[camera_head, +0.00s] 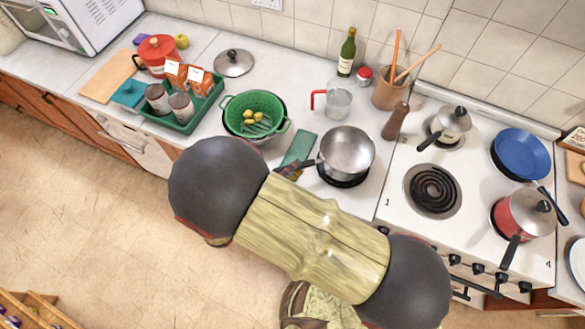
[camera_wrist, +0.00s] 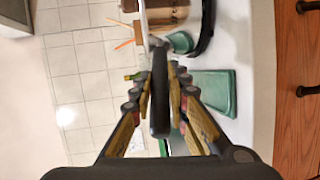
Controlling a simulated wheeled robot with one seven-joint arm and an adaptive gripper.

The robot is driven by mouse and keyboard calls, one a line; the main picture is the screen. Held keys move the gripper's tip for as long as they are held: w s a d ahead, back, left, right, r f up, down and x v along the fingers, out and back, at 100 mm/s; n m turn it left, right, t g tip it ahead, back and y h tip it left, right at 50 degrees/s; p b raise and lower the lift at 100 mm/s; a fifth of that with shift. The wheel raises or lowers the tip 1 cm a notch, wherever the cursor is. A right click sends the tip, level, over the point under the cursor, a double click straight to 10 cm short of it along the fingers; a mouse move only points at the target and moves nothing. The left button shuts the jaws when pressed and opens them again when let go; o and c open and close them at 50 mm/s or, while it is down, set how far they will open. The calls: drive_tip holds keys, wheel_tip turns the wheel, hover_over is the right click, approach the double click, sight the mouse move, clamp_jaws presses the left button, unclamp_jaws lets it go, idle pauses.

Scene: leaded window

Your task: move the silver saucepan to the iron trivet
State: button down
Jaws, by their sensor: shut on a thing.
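The silver saucepan (camera_head: 347,150) is upright over the round black iron trivet (camera_head: 343,183) on the counter, left of the stove. The trivet's near rim shows below the pan; I cannot tell whether the pan rests on it or hangs just above. My gripper (camera_head: 292,168) is shut on the saucepan's dark handle, left of the pan, and is partly hidden by my arm. In the wrist view my gripper (camera_wrist: 160,85) has its fingers on both sides of the dark handle (camera_wrist: 160,115), which runs away from the camera.
A green flat item (camera_head: 299,149) lies left of the pan. A green colander (camera_head: 255,115), a glass jug (camera_head: 339,98) and a pepper mill (camera_head: 396,121) stand close by. The stove (camera_head: 401,213) at right holds a lidded pot (camera_head: 453,122), a blue pan (camera_head: 521,151) and a red pan (camera_head: 526,215).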

drive_tip(key=c, duration=1.7)
unclamp_jaws()
drive_tip(key=shift+o, duration=0.3)
drive_tip(key=v, duration=1.2)
drive_tip(key=shift+f, duration=0.1)
